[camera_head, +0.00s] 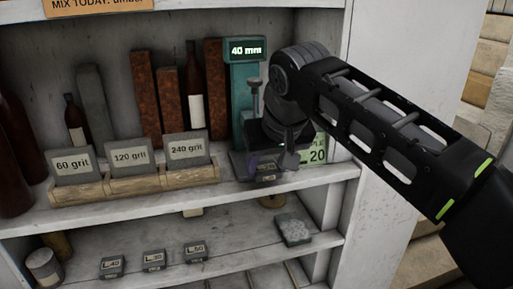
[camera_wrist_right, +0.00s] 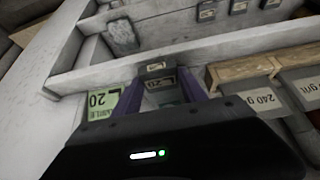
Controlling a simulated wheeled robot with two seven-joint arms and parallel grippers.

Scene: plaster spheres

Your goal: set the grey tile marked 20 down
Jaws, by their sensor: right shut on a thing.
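The grey tile marked 20 (camera_head: 266,178) is at the front of the upper shelf, before the foot of the teal 40 mm gauge (camera_head: 245,50). My right gripper (camera_head: 272,160) reaches in from the right, pointing down, and is shut on the tile. My left gripper is out of view.
Grit blocks in a wooden rack (camera_head: 150,182) stand left of the gripper. Bottles and rusty bars stand behind. The lower shelf (camera_head: 220,258) holds small labelled tiles, including L.50 (camera_head: 195,252), and a speckled block (camera_head: 293,229). The cabinet's side wall (camera_head: 370,60) is close on the right.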

